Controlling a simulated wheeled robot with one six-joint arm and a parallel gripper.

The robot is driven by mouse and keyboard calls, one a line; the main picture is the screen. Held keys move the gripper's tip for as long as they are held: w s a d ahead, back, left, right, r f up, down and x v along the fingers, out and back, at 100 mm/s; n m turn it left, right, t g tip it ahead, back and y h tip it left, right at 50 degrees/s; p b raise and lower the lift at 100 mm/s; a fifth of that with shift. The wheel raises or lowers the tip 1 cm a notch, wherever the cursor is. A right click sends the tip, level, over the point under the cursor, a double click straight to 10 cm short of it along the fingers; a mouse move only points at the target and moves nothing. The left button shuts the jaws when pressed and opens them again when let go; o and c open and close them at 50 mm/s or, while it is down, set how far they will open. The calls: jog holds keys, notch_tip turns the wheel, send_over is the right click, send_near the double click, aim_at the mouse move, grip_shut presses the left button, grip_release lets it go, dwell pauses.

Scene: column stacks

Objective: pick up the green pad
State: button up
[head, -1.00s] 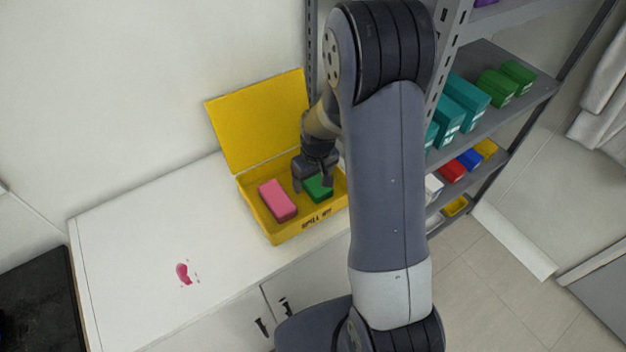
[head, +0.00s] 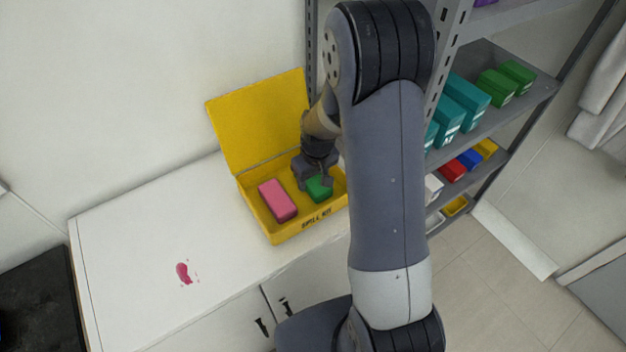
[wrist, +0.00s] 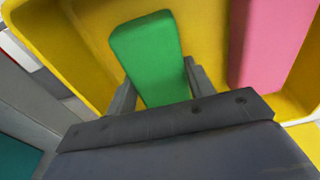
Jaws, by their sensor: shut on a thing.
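The green pad (head: 319,188) lies in the right part of the open yellow spill kit box (head: 290,232). It also shows in the wrist view (wrist: 150,55), with its near end between my two fingers. My gripper (head: 314,184) reaches down into the box and is shut on the green pad. The pad appears to be still down in the box; I cannot tell whether it touches the floor of the box. The gripper hides part of the pad in the head view.
A pink pad (head: 278,201) lies to the left in the same box. The box's raised yellow lid (head: 258,120) stands behind. A red stain (head: 184,273) marks the white counter (head: 130,240). A grey shelf (head: 520,100) with several coloured boxes stands to the right.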

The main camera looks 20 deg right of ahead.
jog(key=shift+r, duration=0.1)
notch_tip(320, 180, up, 10)
jog(key=shift+f+b, duration=0.1)
jog(key=shift+b, duration=0.55)
jog(key=o, duration=0.5)
jog(key=shift+c, duration=0.2)
jog(key=c, duration=0.4)
jog(key=shift+a, duration=0.1)
